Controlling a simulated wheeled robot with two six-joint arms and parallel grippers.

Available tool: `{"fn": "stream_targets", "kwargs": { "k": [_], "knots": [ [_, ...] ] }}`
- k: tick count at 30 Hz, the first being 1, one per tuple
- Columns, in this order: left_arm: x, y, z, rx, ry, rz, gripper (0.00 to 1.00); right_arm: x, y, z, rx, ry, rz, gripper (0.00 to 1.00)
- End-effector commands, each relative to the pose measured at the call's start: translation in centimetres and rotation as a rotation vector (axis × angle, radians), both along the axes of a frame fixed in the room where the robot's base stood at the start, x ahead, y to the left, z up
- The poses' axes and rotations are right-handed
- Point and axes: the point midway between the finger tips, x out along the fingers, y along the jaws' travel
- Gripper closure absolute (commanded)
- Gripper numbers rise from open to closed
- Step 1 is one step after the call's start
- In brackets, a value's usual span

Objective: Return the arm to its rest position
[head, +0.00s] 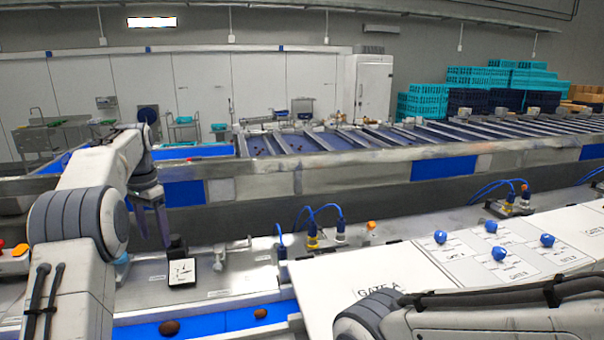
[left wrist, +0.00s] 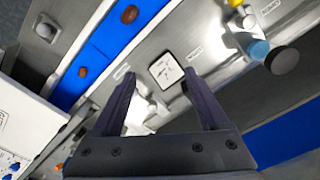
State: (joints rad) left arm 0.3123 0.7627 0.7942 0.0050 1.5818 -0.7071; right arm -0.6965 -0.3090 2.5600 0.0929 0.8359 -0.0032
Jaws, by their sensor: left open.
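My left gripper (head: 153,242) hangs at the left of the head view with its two dark fingers pointing down. It is above the steel worktop behind the blue belt. In the left wrist view my left gripper (left wrist: 160,78) has its fingers spread, with nothing between them. My left arm (head: 75,215) reaches in from the left side. My right arm (head: 440,318) lies across the bottom right of the head view; its gripper is out of frame.
A square dial gauge (head: 182,271) stands below the left gripper. Two brown dates (head: 170,327) lie apart on the blue belt (head: 215,322). A white Gate A panel (head: 355,285) and several blue knobs (head: 440,237) are to the right. A long conveyor frame (head: 330,180) runs behind.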

Motion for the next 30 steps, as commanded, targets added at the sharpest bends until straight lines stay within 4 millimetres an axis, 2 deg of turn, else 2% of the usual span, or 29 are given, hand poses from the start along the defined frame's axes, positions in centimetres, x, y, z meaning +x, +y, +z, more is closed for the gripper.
{"fn": "stream_targets", "kwargs": {
  "k": [5, 11, 14, 17, 20, 21, 23, 24, 26, 27, 30],
  "knots": [
    [-0.2, -3.5, -0.7, -0.004, -0.007, -0.021, 0.22, 0.0, 0.0, -1.2, 0.001, -0.001, 0.0, 0.5],
    [-1.4, -9.2, -2.0, -0.013, -0.012, -0.05, 0.22, 0.0, 0.0, -3.0, 0.001, -0.001, -0.001, 0.5],
    [-2.8, -12.8, -3.1, -0.019, -0.014, -0.07, 0.22, 0.0, 0.0, -4.2, 0.001, -0.001, -0.001, 0.5],
    [-5.2, -17.3, -4.7, -0.026, -0.019, -0.096, 0.22, 0.0, 0.0, -5.8, 0.001, -0.001, -0.001, 0.5],
    [-9.1, -22.3, -7.0, -0.037, -0.023, -0.125, 0.22, 0.0, 0.0, -7.8, 0.001, -0.001, -0.002, 0.5],
    [-11.0, -24.1, -8.0, -0.042, -0.024, -0.136, 0.22, 0.0, 0.0, -8.5, 0.001, -0.001, -0.002, 0.5],
    [-14.0, -26.5, -9.7, -0.049, -0.023, -0.153, 0.22, 0.0, 0.0, -9.6, 0.001, -0.001, -0.002, 0.5],
    [-16.2, -27.8, -10.9, -0.054, -0.024, -0.163, 0.22, 0.0, 0.0, -10.4, 0.001, -0.001, -0.002, 0.5],
    [-19.5, -29.4, -12.8, -0.059, -0.024, -0.177, 0.22, 0.0, 0.0, -11.5, 0.001, -0.001, -0.003, 0.5],
    [-21.8, -30.2, -14.1, -0.063, -0.023, -0.188, 0.22, 0.0, 0.0, -12.2, 0.001, -0.001, -0.003, 0.5],
    [-27.4, -31.4, -17.6, -0.074, -0.02, -0.21, 0.22, 0.0, 0.0, -13.9, 0.001, -0.001, -0.003, 0.5]
  ]
}}
